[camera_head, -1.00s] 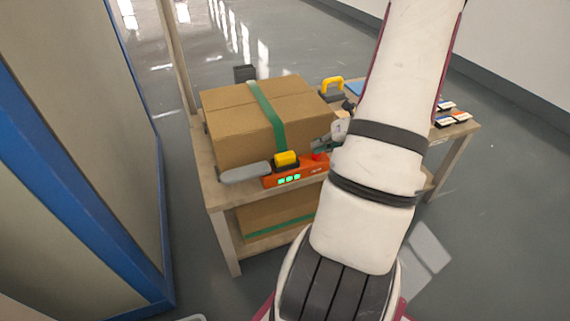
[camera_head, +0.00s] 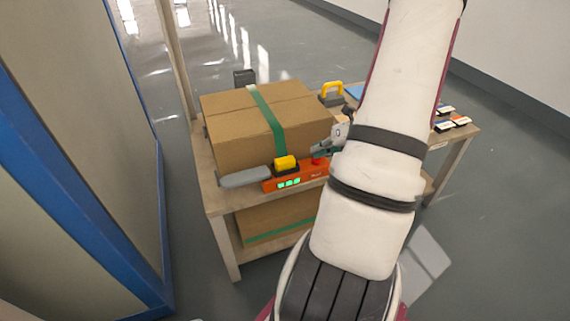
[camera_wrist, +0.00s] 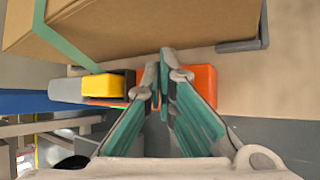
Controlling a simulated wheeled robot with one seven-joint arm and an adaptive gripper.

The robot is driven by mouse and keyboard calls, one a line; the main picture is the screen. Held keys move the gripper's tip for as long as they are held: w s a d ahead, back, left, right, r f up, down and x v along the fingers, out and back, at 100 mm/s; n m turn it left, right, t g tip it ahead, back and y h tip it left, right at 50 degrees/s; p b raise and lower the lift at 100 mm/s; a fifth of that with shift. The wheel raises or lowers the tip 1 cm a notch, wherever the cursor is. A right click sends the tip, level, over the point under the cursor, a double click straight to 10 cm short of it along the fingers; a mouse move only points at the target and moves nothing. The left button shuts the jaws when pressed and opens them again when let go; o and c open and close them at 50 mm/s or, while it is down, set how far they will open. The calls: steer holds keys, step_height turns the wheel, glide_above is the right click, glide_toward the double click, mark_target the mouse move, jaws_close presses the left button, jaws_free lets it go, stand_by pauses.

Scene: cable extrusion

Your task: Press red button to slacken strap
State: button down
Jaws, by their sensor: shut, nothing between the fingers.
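The orange strapping tool (camera_head: 296,177) lies along the front of the brown box (camera_head: 265,125), with a yellow block, a grey handle and lit green indicators. Its red button (camera_head: 316,161) shows in the head view just below my gripper (camera_head: 321,150). A green strap (camera_head: 266,120) runs over the box; it also shows in the wrist view (camera_wrist: 65,38). In the wrist view my gripper (camera_wrist: 159,78) is shut and empty, its fingertips in front of the orange tool body (camera_wrist: 204,82). The fingers hide the button there, so I cannot tell whether they touch it.
The wooden table (camera_head: 215,198) carries the box; another strapped box (camera_head: 275,222) sits on its lower shelf. A yellow-handled tool (camera_head: 332,92) and small packs (camera_head: 446,123) stand farther back and right. A blue-framed panel (camera_head: 125,235) is close on the left.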

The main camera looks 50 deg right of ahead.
steer(key=shift+f, duration=0.15)
steer(key=shift+f+b, duration=0.3)
steer(key=shift+f, duration=0.05)
stand_by(0.5)
steer(key=shift+r+p, duration=0.45)
steer(key=shift+p, duration=0.05)
steer(key=shift+r, duration=0.1)
step_height(320, 180, up, 6)
steer(key=p, duration=0.5)
stand_by(1.0)
